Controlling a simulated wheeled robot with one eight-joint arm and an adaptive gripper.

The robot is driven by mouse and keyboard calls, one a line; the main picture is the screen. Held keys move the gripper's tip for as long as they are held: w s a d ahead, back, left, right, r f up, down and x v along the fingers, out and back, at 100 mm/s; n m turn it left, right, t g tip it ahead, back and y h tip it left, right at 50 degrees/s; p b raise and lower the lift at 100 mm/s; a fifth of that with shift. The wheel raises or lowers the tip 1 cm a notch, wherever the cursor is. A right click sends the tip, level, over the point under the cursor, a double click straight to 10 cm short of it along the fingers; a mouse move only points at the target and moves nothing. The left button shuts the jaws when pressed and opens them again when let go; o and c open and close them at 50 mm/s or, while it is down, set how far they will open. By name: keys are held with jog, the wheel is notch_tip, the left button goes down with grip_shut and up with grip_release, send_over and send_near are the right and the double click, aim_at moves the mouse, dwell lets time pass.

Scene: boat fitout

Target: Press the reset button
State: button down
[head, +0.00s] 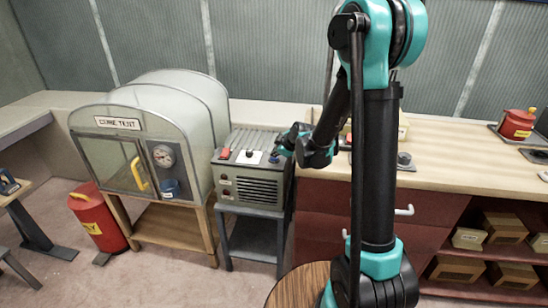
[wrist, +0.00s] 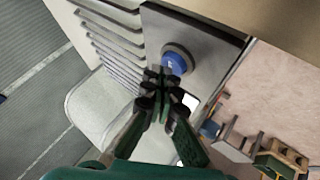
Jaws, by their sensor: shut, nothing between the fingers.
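A grey machine box (head: 252,188) with a slatted front stands on a small blue-grey stand. No reset label is readable. My gripper (head: 280,150) is at the blue button's end of the panel. In the wrist view the blue button (wrist: 174,62) sits in a dark round collar, just beyond my shut, empty fingertips (wrist: 160,76). I cannot tell whether they touch it.
A glass-fronted curing cabinet (head: 145,145) with a gauge and yellow handle stands close left of the box. A wooden-topped counter (head: 455,150) with dark red drawers is at the right. A red bin (head: 97,218) stands on the floor at the left.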

aim_at(275, 158)
jog(key=shift+r, duration=0.9)
jog(key=shift+r, duration=0.1)
jog(key=shift+r, duration=2.4)
jog(key=s+d+m, duration=0.2)
jog(key=s+d, duration=0.1)
jog(key=s+d+m+h, duration=0.1)
jog(key=s+d+m, duration=0.2)
jog(key=s+d+r+m+h, duration=0.1)
jog(key=s+d+m, duration=0.1)
jog(key=s+d, duration=0.1)
jog(key=shift+s+d, duration=0.1)
jog(key=shift+d, duration=0.45)
jog(key=s+d+f+m+h, duration=0.2)
jog(key=s+d+m+h, duration=0.1)
jog(key=s+d+m, duration=0.6)
jog(key=s+f+g, duration=0.1)
jog(key=s+f, duration=0.2)
jog(key=s, duration=0.4)
jog(key=s+f+g, duration=0.2)
jog(key=s+f, duration=0.2)
jog(key=s, duration=0.2)
jog(key=shift+s+a+n+g, duration=0.3)
jog(key=shift+s+a+n, duration=0.05)
jog(key=shift+s+n, duration=0.05)
